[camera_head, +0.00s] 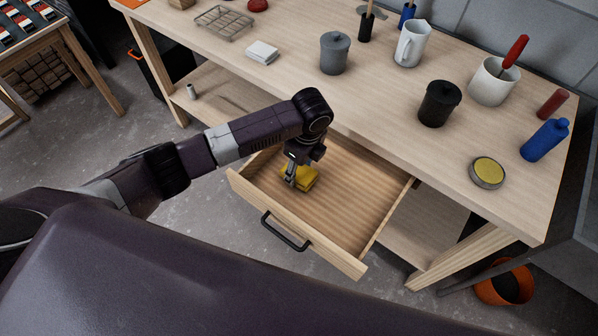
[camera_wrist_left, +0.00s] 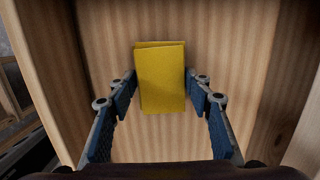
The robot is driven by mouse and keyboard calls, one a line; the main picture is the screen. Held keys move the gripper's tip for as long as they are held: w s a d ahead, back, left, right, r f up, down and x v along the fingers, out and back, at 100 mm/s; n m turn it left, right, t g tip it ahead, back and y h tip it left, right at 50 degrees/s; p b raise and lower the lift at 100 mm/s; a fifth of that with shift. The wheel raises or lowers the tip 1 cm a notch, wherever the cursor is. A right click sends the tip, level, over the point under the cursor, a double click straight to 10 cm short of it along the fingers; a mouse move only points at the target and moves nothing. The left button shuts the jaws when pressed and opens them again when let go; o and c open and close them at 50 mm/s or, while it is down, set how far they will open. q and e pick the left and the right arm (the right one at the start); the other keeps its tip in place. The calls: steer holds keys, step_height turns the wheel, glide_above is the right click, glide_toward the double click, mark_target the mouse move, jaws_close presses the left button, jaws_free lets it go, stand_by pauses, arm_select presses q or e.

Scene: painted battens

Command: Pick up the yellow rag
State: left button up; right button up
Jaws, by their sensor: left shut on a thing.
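The yellow rag (camera_head: 310,176) is a folded block inside the open drawer (camera_head: 345,205) of the workbench. It also shows in the left wrist view (camera_wrist_left: 161,80), upper middle, over the striped wooden drawer floor. My left gripper (camera_head: 297,182) reaches down into the drawer. Its fingers are shut on the rag, one on each side, as the left wrist view (camera_wrist_left: 160,82) shows. Part of the rag is hidden behind the gripper in the head view. Whether the rag touches the drawer floor is hard to tell. My right gripper is not in view.
The rest of the drawer is empty; its front has a black handle (camera_head: 285,232). The benchtop (camera_head: 390,110) above holds a grey canister (camera_head: 334,53), a black canister (camera_head: 439,104), a white jug (camera_head: 411,46) and a yellow-topped tin (camera_head: 487,172). An orange bucket (camera_head: 504,284) stands at lower right.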

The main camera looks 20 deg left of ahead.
mark_target(299, 171)
arm_select(q)
step_height(299, 171, up, 18)
steer(key=shift+r+b, duration=0.2)
steer(key=shift+b, duration=0.2)
steer(key=o, duration=0.3)
steer(key=shift+c, duration=1.4)
